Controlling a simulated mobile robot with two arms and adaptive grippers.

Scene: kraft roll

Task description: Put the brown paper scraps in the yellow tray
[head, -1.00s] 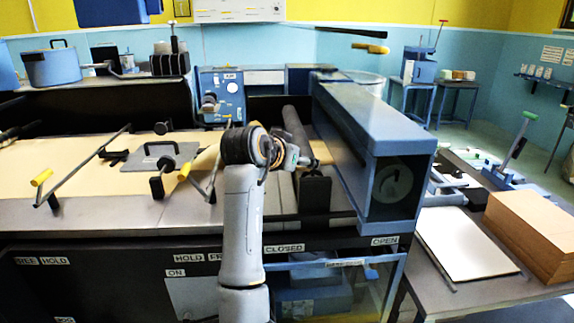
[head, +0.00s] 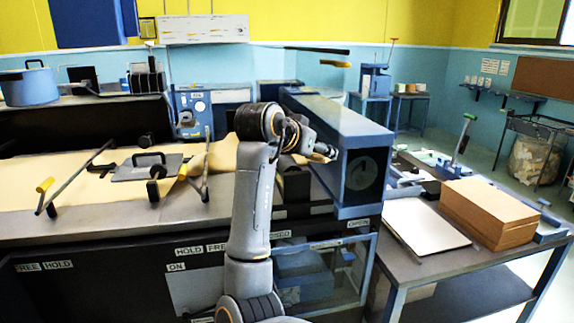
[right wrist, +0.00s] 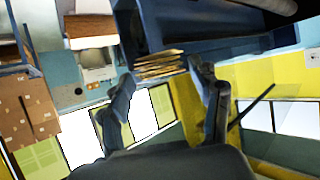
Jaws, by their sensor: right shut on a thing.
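My right gripper (head: 327,152) is at the end of the arm in the middle of the head view, in front of the blue roller housing. In the right wrist view its two fingers (right wrist: 165,82) stand apart, with a layered bundle of brown paper scraps (right wrist: 160,66) between and just beyond the tips. The gripper is shut on these scraps; the exact contact is hard to see. In the head view the scraps cannot be made out. I cannot make out a yellow tray in either view. My left gripper is not in view.
The machine bed carries a brown paper web (head: 95,185), lifted near my arm, and a grey plate (head: 150,167) with a handle. The blue housing (head: 345,135) stands close to my gripper. A side table holds a white board (head: 422,225) and a brown stack (head: 488,212).

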